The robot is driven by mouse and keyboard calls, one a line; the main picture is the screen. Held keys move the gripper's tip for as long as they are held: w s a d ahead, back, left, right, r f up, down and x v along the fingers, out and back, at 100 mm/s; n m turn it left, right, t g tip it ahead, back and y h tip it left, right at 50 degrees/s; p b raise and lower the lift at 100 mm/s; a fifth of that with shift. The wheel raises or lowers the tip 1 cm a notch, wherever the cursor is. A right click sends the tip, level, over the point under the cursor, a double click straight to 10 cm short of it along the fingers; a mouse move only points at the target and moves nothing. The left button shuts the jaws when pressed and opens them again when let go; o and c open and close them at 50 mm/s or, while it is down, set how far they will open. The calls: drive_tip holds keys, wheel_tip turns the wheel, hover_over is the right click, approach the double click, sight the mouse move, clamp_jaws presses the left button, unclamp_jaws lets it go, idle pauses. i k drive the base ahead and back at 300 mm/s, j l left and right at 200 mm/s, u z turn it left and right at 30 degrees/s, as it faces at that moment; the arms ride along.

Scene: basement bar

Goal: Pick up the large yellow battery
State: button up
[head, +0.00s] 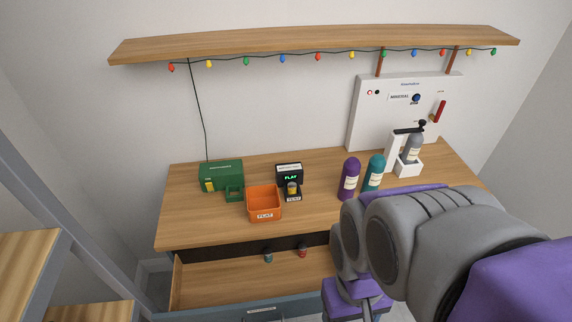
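A small yellow-and-dark cylinder (292,188), which looks like a battery, stands in the black tester (289,170) on the desk. The tester's lit display appears to read "FLAT". Another yellow piece (209,185) shows at the front of the green box (221,173); I cannot tell whether it is a battery. My arm covers the lower right of the head view. A purple and grey part of it hangs over the drawer's right side. No fingertips show, so I cannot see what the gripper holds or whether it is open.
An orange bin (263,215) labelled "FLAT" sits left of the tester. Purple (349,179) and teal (374,173) bottles stand right. A shelf (300,44) overhangs the desk (210,225).

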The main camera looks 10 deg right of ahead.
sight(291, 186)
drive_tip(key=i+j+z, duration=0.15)
drive_tip(key=j+z, duration=0.25)
drive_tip(key=i+j+z, duration=0.1)
drive_tip(key=j+z, duration=0.25)
drive_tip(key=l, duration=0.1)
